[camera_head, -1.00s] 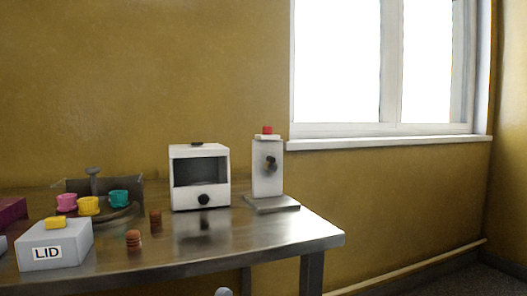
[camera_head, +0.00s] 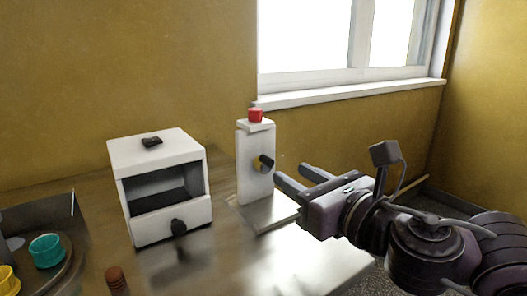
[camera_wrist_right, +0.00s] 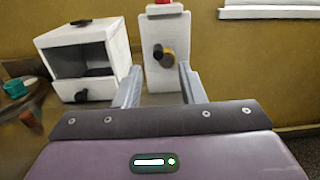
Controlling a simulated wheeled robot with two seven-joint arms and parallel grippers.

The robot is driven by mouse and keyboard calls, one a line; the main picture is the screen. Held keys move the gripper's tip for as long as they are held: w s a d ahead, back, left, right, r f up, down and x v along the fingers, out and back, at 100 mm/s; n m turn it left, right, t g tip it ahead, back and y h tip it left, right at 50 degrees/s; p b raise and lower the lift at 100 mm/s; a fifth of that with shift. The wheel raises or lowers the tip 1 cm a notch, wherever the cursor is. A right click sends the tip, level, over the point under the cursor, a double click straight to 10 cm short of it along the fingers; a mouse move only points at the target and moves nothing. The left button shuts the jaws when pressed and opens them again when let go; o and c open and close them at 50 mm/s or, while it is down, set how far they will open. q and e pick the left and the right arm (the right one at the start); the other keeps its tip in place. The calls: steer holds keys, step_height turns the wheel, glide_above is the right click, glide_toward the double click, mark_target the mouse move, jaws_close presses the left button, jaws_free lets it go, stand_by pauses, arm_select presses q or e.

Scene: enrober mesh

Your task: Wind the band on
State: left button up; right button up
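A white upright unit (camera_head: 255,180) with a red button (camera_head: 255,116) on top and a black knob (camera_head: 265,163) on its front stands on a flat grey base. A white box machine (camera_head: 160,190) with an open front window and a black knob (camera_head: 179,227) below it stands to its left. My right gripper (camera_head: 289,173) is open and empty, apart from the upright unit, in front and to its right. In the right wrist view the unit's knob (camera_wrist_right: 158,53) shows between the finger tips, with a yellowish part beside it. I cannot make out a band. My left gripper is out of view.
Teal (camera_head: 47,248) and yellow (camera_head: 6,280) cups sit on a round tray at the left. A brown stack (camera_head: 116,280) stands near the bottom edge. A window sill (camera_head: 350,91) runs behind.

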mark_target(272, 164)
steer(key=x, duration=0.6)
steer(key=shift+w+a+f, duration=0.1)
steer(key=shift+w+a, duration=0.15)
steer(key=shift+a, duration=0.05)
jaws_close()
